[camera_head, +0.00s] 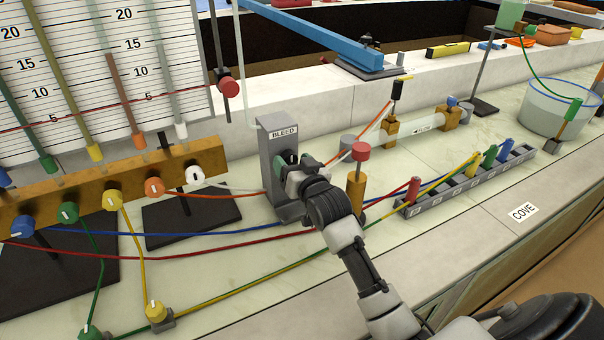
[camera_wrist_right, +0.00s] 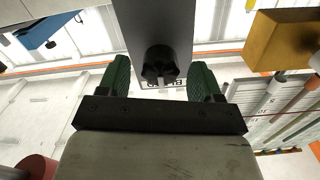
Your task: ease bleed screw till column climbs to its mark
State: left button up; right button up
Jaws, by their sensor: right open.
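The bleed screw is a dark knob (camera_head: 292,159) on the front of a grey block (camera_head: 280,137) labelled BLEED. My right gripper (camera_head: 291,172) is at this block. In the right wrist view its green fingers (camera_wrist_right: 162,75) are open, one on each side of the dark lobed knob (camera_wrist_right: 160,64), with gaps showing. The gauge board (camera_head: 100,95) stands at the left, with several coloured tubes against a numbered scale. A thin red line (camera_head: 75,116) crosses it near 5, running to a red slider (camera_head: 229,86). I cannot tell which level belongs to the bleed. My left gripper is out of view.
A brass manifold (camera_head: 75,199) with coloured knobs stands below the tubes. Coloured hoses (camera_head: 225,252) cross the bench. A red-topped brass post (camera_head: 358,180) stands close right of my right gripper. A grey socket strip (camera_head: 465,184) and a water bucket (camera_head: 560,105) are further right.

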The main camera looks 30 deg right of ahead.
jog(key=s, duration=1)
jog(key=shift+a, duration=0.3)
jog(key=shift+w, duration=0.1)
dwell(1.8)
jog(key=w+n+p, duration=0.1)
jog(key=w+p, duration=0.1)
jog(key=w, duration=0.2)
jog(key=w+n+p, duration=0.2)
jog(key=w+p, duration=0.1)
jog(key=w+n+p, duration=0.1)
jog(key=w+p, duration=0.1)
jog(key=w, duration=0.2)
jog(key=shift+w+d+f+n+p, duration=0.1)
jog(key=shift+w+d+n+p, duration=0.2)
jog(key=shift+d, duration=0.05)
